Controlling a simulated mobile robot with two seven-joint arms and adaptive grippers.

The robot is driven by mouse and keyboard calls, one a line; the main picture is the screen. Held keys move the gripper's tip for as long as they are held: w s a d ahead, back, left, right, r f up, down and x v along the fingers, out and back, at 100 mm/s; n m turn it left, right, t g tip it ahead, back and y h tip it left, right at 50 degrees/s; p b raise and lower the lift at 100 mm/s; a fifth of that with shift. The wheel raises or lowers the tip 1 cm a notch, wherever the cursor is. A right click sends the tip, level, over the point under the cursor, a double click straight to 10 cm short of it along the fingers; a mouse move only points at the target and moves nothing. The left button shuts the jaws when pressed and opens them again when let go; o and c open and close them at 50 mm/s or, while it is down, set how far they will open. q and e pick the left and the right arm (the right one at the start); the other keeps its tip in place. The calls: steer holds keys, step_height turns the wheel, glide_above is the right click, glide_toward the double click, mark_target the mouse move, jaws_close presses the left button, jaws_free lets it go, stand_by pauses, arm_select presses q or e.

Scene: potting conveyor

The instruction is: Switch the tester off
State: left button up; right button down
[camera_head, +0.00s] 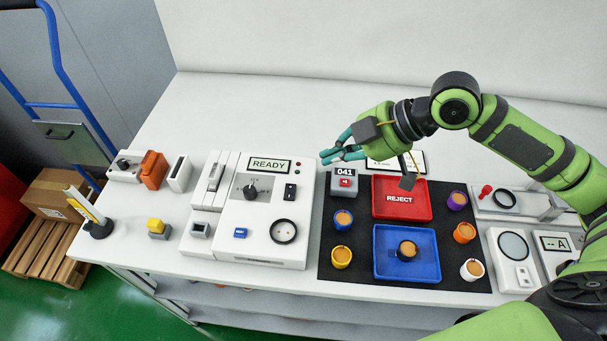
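The tester (262,217) is a white box left of the middle of the table. Its screen (268,164) reads READY. On its face are a black knob (250,191), a small black switch (290,191), a blue button (241,233) and a black-ringed round socket (283,231). A white panel with a grey lever (215,176) adjoins its left side. The switch's setting is too small to read. My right gripper (323,157) points left, just right of the tester's upper right corner, holding nothing visible. Its finger gap is unclear. My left gripper is out of view.
Right of the tester, a black mat holds a red REJECT tray (427,204), a blue tray (376,274) with a pot, several coloured pots and a grey 041 counter (334,182). Small devices stand at both sides. The table's back strip (250,105) is clear.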

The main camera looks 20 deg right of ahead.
steer(key=p, duration=0.2)
glide_above(285, 190)
steer(key=s+d, duration=0.2)
steer(key=f, duration=0.6)
steer(key=shift+w+d+f, duration=0.1)
steer(key=shift+w+d, duration=0.1)
steer(key=f, duration=0.2)
steer(key=f+p, duration=0.1)
steer(key=shift+w+f, duration=0.25)
steer(key=shift+f, duration=0.6)
steer(key=shift+w+d+f+g, duration=0.1)
steer(key=shift+w+f+g, duration=0.15)
steer(key=shift+f+g, duration=0.15)
steer(key=shift+s+r, duration=0.1)
steer(key=shift+s, duration=0.1)
